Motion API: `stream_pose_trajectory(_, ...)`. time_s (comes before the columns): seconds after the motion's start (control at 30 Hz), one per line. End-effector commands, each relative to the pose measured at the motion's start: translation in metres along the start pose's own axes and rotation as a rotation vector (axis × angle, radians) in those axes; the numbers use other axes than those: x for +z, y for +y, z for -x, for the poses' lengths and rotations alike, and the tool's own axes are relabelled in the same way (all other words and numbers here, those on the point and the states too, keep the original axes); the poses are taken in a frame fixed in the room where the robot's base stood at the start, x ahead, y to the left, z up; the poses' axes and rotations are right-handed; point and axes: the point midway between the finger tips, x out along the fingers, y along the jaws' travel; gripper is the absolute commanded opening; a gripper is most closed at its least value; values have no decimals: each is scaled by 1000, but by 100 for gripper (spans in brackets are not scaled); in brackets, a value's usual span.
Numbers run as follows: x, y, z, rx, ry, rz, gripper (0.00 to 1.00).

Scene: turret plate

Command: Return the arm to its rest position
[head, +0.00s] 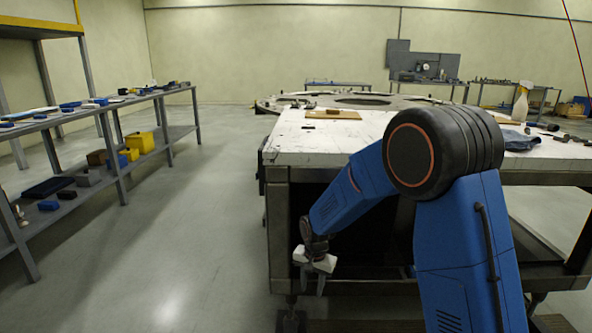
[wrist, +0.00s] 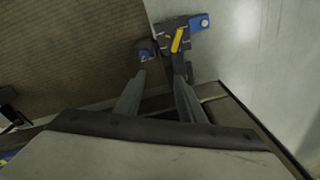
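My blue arm (head: 345,195) bends down from its big black joint (head: 432,152) in front of the white-topped workbench. My gripper (head: 312,284) hangs low, fingers pointing down, beside the bench's front left leg and below the level of its top. In the wrist view, the two grey fingers of my gripper (wrist: 160,68) stand apart with nothing seen held between them. Beyond the fingertips are a brown ribbed surface and pale floor, with a dark part bearing blue and yellow pieces that I cannot identify.
The workbench (head: 300,150) carries a brown board (head: 333,114), a spray bottle (head: 521,103) and a blue cloth (head: 518,140). A grey shelf (head: 160,93) with blue and yellow items stands left. The floor (head: 215,190) between shelf and bench is clear.

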Motion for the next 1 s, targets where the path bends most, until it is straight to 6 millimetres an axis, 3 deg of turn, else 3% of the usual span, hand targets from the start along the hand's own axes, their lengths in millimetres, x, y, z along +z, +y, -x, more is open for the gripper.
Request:
stream_pose_trajectory(0.1, -1, 24, 39, -17, 19, 26, 36)
stream_pose_trajectory(0.5, 17, 107, 143, -53, 83, 124, 36)
stream_pose_trajectory(1.0, 73, 214, 233, -74, 174, 249, 36)
